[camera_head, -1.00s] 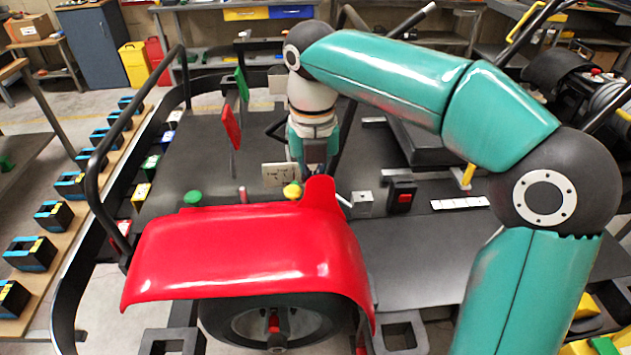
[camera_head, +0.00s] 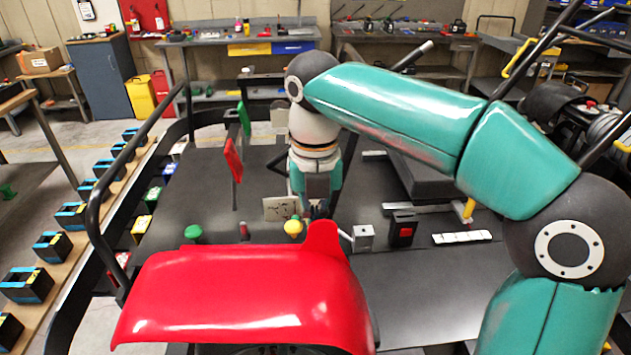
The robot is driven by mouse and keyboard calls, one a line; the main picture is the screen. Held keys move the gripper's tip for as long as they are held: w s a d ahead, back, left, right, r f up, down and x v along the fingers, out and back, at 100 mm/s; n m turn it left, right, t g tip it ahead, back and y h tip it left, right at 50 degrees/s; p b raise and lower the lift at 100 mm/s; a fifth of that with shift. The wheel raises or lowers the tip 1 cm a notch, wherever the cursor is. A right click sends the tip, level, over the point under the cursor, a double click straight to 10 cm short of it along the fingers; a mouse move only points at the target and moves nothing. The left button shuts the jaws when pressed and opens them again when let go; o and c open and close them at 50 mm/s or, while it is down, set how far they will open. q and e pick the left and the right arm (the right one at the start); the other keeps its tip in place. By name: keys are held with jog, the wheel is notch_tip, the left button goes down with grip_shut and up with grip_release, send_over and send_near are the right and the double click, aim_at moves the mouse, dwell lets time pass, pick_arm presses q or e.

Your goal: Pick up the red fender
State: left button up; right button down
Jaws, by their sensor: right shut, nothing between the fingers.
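The red fender (camera_head: 235,300) is a large glossy curved panel at the lower middle of the head view. It sits over a dark wheel (camera_head: 265,349), of which only the top edge shows. My right arm comes in from the right and bends down behind the fender. My right gripper (camera_head: 318,210) points down just beyond the fender's raised rear tab (camera_head: 321,236). It looks apart from the fender and is shut and empty; its fingertips are partly hidden. My left gripper is out of view.
A green knob (camera_head: 193,232) and a yellow knob (camera_head: 293,227) stand behind the fender. A grey block (camera_head: 363,237) and a black box with a red button (camera_head: 403,229) are to its right. A black tube rail (camera_head: 100,215) runs along the left.

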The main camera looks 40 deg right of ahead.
notch_tip(320, 180, up, 10)
dwell(0.5)
